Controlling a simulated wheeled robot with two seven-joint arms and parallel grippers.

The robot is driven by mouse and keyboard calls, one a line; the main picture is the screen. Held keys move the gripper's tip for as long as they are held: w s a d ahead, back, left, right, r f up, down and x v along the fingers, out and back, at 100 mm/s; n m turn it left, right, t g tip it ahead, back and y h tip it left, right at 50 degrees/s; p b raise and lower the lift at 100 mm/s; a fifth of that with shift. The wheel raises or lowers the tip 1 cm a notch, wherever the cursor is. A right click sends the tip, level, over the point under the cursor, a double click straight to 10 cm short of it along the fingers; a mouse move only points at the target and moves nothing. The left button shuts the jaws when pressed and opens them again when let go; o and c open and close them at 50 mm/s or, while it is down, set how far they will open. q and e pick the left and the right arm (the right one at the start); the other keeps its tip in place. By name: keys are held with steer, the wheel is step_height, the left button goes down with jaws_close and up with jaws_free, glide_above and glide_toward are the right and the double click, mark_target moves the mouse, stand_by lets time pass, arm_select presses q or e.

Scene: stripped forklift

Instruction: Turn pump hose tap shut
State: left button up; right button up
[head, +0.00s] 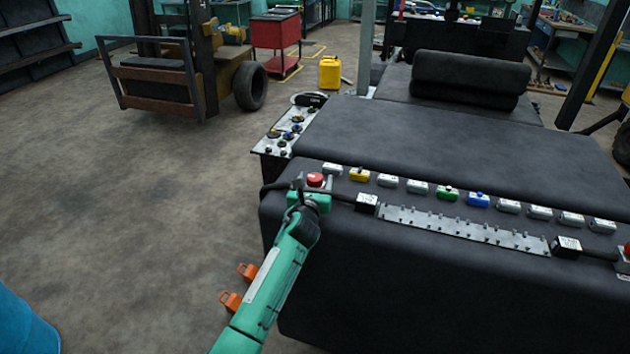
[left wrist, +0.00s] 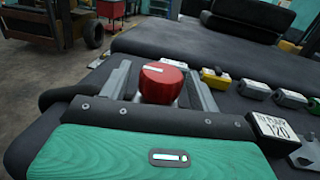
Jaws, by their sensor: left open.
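A red round tap knob (head: 315,179) sits at the left end of the row on the black padded casing. I take it to be the pump hose tap. My left gripper (head: 317,188) is at this knob, reaching in from the front. In the left wrist view the red knob (left wrist: 161,83) has a white mark on its top and stands between the two grey fingers (left wrist: 158,88). The fingers are open, with one on each side. I cannot tell whether either touches the knob. A white label (left wrist: 272,127) reading "PUMP 120" is to its right. My right gripper is not in view.
A row of white blocks, with yellow (head: 359,174), green (head: 447,193) and blue (head: 478,199) ones, runs right from the knob. A toothed grey strip (head: 460,228) lies in front. A switch panel (head: 285,130) stands behind. Open floor (head: 120,210) lies left.

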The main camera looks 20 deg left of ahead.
arm_select(q)
steer(key=c, duration=1)
steer(key=shift+o, duration=0.2)
